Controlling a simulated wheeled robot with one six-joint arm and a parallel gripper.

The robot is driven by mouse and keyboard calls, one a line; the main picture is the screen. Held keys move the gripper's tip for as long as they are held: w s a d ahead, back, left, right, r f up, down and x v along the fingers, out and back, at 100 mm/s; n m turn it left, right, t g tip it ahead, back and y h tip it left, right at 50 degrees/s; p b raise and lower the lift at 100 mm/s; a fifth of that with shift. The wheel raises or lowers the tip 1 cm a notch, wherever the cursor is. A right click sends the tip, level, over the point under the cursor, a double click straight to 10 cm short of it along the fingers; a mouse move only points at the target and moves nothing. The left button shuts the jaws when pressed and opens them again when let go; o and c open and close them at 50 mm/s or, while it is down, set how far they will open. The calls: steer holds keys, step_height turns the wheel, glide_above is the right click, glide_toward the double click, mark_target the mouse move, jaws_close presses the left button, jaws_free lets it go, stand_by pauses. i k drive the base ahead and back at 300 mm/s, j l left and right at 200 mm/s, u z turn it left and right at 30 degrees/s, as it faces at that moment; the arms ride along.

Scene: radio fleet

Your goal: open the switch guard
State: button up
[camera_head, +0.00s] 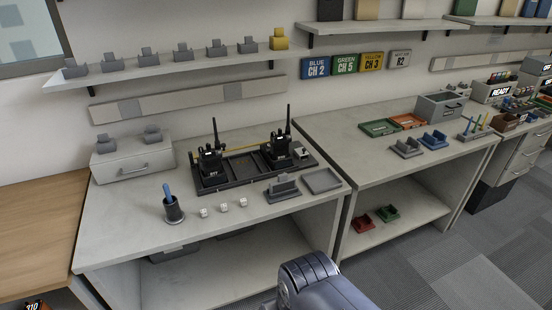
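I cannot make out a switch guard for certain. A small pale box with a dark top (301,153) stands at the right end of the black charging tray (215,184) on the left bench. It may carry a switch, but it is too small to tell whether a guard on it is open or shut. Two black radios stand upright in the tray, one on the left (210,162) and one on the right (281,146). A rounded grey-blue part of my arm shows at the bottom centre, in front of the bench. My gripper is not in view.
Three small white cubes (224,207), a dark cup (173,212) with a blue-handled tool, a grey stand (283,188) and a flat grey tray (321,181) lie along the left bench's front. A drawer box (134,163) stands behind. The right bench (350,133) has clear room at its left.

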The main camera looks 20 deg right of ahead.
mark_target(299, 153)
steer(key=i+l+u, duration=0.1)
steer(key=l, duration=0.45)
steer(key=i+l+u, duration=0.1)
steer(key=i+l, duration=0.15)
steer(key=l, duration=0.3)
steer(key=i+l+u, duration=0.15)
steer(key=l, duration=0.45)
steer(key=i+l+u, duration=0.1)
steer(key=l, duration=0.5)
steer(key=i+l+u, duration=0.1)
steer(key=l, duration=0.5)
